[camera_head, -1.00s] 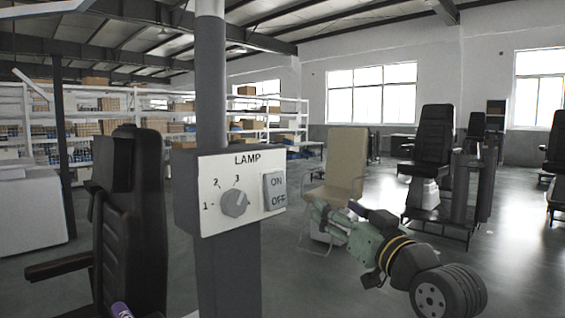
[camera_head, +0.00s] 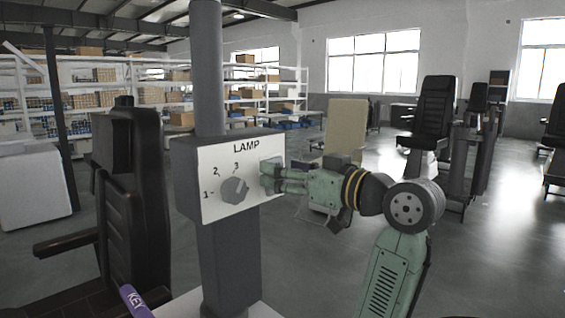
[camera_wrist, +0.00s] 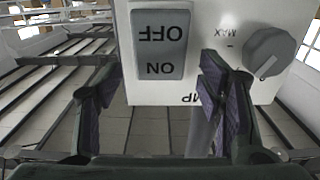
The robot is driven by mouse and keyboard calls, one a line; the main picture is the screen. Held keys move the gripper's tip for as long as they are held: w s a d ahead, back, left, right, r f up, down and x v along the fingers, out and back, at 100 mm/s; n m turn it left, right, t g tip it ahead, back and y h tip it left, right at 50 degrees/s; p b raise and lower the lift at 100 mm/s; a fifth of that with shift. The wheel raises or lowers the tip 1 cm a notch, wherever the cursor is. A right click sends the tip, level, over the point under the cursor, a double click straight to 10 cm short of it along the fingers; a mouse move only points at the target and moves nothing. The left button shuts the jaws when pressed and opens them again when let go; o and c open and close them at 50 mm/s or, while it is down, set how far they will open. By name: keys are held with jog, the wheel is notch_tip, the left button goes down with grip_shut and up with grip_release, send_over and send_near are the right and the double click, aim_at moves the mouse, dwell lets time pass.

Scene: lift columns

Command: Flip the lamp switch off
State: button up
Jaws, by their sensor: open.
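The lamp box (camera_head: 211,153) is a white-faced panel on a grey post, marked LAMP, with a round grey knob (camera_head: 234,190) on its left part. The grey ON/OFF rocker switch (camera_wrist: 160,45) shows upside down in the wrist view, OFF above ON; which side is pressed in, I cannot tell. In the head view my gripper (camera_head: 268,180) is in front of the switch and hides most of it. In the wrist view my gripper (camera_wrist: 157,110) is open and empty, its dark fingers spread below and to either side of the switch. Contact with the panel is unclear.
A black chair (camera_head: 135,200) stands close at the left of the post. A purple KEY tag (camera_head: 135,301) shows at the bottom. A beige chair (camera_head: 345,130) and several black seats stand behind my arm. White shelves (camera_head: 90,70) line the back left.

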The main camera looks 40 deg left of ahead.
jog(key=shift+a, duration=0.6)
jog(key=c, duration=1.1)
jog(key=y+b, duration=0.1)
jog(key=b, duration=0.2)
jog(key=y+b, duration=0.1)
jog(key=b, duration=0.1)
jog(key=f+y+b, duration=0.1)
jog(key=y+b, duration=0.1)
jog(key=b, duration=0.1)
jog(key=shift+d+t+b, duration=0.25)
jog(key=shift+t+b, duration=0.05)
jog(key=shift+t, duration=0.1)
jog(key=shift+c, duration=0.2)
